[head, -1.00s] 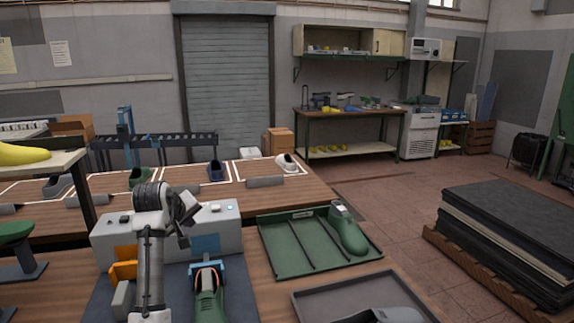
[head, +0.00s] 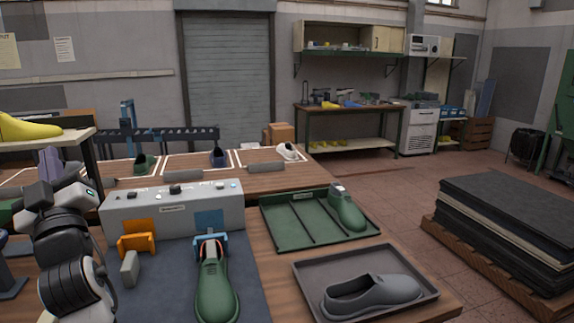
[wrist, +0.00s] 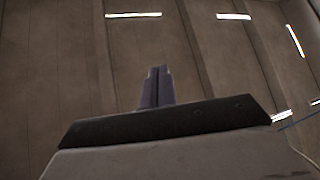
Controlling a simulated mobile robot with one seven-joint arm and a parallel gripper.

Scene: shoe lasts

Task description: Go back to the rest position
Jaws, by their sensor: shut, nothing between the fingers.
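My gripper (wrist: 155,86) shows in the wrist view with its two fingers together and nothing between them. Behind the fingers are only the ceiling and its lights, so it points upward. In the head view my arm is folded at the left edge, over the near bench; the fingertips cannot be made out there. The arm is clear of the green shoe (head: 215,292), which sits at the blue clamp (head: 224,243) on the dark mat (head: 181,290).
A grey control box (head: 172,211) stands behind the mat, with an orange block (head: 137,241) before it. A green tray (head: 283,238) holds a green last (head: 346,209). A grey tray (head: 311,270) holds a grey shoe (head: 372,294). A shelf with a yellow last (head: 27,127) is at left.

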